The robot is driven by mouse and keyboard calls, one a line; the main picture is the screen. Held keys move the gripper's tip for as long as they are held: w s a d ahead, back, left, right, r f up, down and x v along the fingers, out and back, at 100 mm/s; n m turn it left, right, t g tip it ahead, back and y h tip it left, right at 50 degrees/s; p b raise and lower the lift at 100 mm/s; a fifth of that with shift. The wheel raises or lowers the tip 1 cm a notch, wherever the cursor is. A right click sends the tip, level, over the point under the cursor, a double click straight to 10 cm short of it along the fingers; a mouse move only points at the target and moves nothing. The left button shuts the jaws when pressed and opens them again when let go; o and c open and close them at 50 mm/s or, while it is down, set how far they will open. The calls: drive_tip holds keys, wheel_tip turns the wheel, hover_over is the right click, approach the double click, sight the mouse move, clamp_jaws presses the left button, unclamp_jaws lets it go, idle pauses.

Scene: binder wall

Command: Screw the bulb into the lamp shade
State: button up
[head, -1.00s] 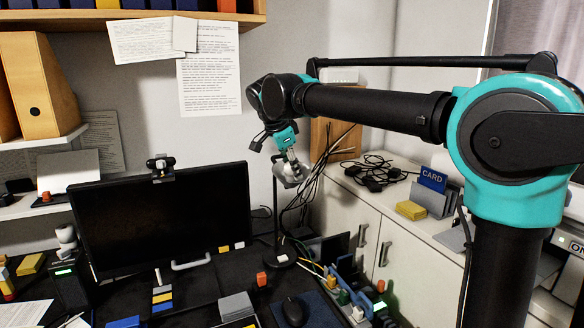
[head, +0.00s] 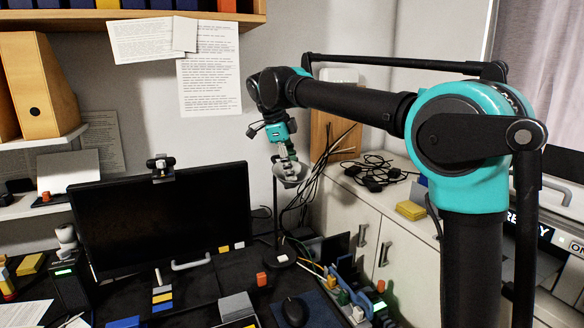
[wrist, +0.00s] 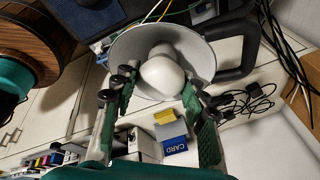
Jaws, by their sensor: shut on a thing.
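The grey lamp shade (head: 289,177) hangs open side up on its dark stand (head: 277,225), right of the monitor in the head view. In the wrist view the shade (wrist: 126,53) is a round bowl behind the white bulb (wrist: 162,76). My gripper (head: 290,162) points down into the shade. Its green fingers stand on either side of the bulb, and the gripper (wrist: 160,92) is shut on it. The bulb's base and the socket are hidden, so I cannot tell whether they touch.
The black monitor (head: 165,225) stands to the left, with a webcam on top. Loose cables (head: 318,185) hang close behind the lamp on the right. A white cabinet (head: 350,225) with a yellow block (head: 410,210) on top stands to the right. A mouse (head: 295,311) lies in front.

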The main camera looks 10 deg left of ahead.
drive_tip(key=m+g, duration=0.1)
drive_tip(key=m, duration=0.2)
drive_tip(key=shift+m+g, duration=0.3)
drive_tip(key=shift+m, duration=0.2)
drive_tip(key=m+g+y, duration=0.1)
drive_tip(key=m, duration=0.3)
drive_tip(key=o, duration=1.1)
drive_tip(key=shift+o, duration=0.2)
